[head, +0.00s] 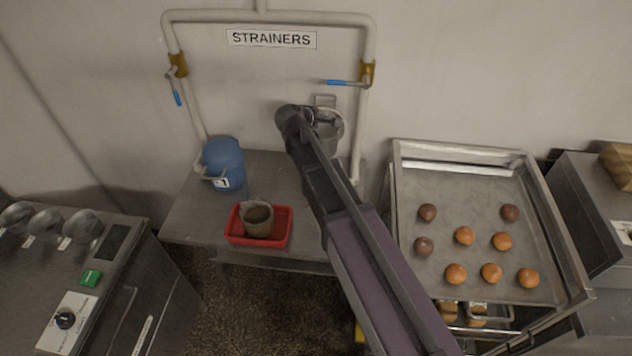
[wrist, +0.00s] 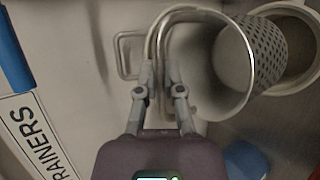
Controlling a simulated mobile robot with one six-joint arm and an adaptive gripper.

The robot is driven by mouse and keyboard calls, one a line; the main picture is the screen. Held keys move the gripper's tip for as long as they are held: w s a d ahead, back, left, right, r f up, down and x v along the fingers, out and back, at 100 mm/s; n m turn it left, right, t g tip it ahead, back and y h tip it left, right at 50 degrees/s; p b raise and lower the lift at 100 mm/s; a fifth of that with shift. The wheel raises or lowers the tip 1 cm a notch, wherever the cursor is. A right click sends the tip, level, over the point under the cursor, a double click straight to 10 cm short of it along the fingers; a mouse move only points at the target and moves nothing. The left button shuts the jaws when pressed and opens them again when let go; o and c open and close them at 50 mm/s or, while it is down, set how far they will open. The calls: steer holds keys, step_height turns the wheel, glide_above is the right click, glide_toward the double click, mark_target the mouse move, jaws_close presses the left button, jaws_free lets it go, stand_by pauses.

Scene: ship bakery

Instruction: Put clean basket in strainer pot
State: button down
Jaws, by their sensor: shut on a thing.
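My gripper (wrist: 160,72) is shut on the near rim or handle of a grey metal basket (wrist: 205,65) with a perforated wall. In the head view my gripper (head: 318,115) is at the back of the steel table, close to the wall, and partly covers the basket (head: 328,138). A pale round pot rim (wrist: 304,82) shows beyond the basket in the wrist view. The basket looks tilted across it; I cannot tell whether it is inside or touching. A blue pot (head: 223,160) marked 1 stands on the left of the table.
A red tray (head: 236,236) holding a brownish basket (head: 257,226) sits at the table front. Pipes with blue-handled valves (head: 345,82) frame the back wall. A rack tray (head: 480,215) with several buns stands right. A control counter (head: 150,262) is left.

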steer(key=shift+w, duration=0.15)
steer(key=shift+a, duration=0.25)
steer(key=shift+f, duration=0.15)
step_height(320, 180, down, 13)
steer(key=b, duration=1.3)
steer(key=shift+f, duration=0.1)
steer(key=shift+f+b, duration=0.1)
steer(key=shift+b, duration=0.25)
steer(key=shift+f+b, duration=2.15)
